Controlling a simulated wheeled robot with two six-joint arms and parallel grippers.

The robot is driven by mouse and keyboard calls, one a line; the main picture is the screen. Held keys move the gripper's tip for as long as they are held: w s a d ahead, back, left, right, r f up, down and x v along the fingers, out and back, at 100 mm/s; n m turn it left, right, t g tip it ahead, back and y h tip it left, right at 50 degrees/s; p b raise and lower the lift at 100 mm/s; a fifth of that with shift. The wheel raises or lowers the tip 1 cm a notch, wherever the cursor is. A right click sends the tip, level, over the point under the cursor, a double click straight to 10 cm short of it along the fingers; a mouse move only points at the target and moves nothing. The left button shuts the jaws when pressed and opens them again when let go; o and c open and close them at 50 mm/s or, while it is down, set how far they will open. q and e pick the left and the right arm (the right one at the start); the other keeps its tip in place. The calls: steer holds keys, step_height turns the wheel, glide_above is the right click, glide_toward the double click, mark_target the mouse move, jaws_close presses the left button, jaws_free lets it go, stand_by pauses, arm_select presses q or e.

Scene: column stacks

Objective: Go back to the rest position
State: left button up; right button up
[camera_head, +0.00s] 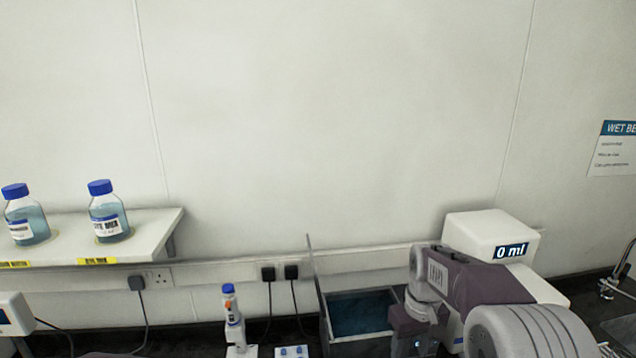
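My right arm comes in from the lower right, in front of the white machine with the "0 ml" label (489,234). Its wrist bends down close to the right side of an open dark box with blue inside (360,314). The fingers of my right gripper are below the picture's edge, so I cannot see whether they hold anything. My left gripper is not in view.
A white wall shelf (155,228) at left holds two blue-capped bottles, one left (26,214) and one right (108,211). A blue-topped upright device (232,318) stands on the dark bench. A tap (617,276) is at far right.

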steer(key=s+a+f+m+b, duration=0.2)
steer(key=s+f+b, duration=0.2)
steer(key=s+f, duration=1)
steer(key=s, duration=0.3)
steer(key=shift+s+a+m+t+b, duration=0.3)
steer(key=shift+s+a+m+t, duration=0.05)
steer(key=shift+a+m+t, duration=0.05)
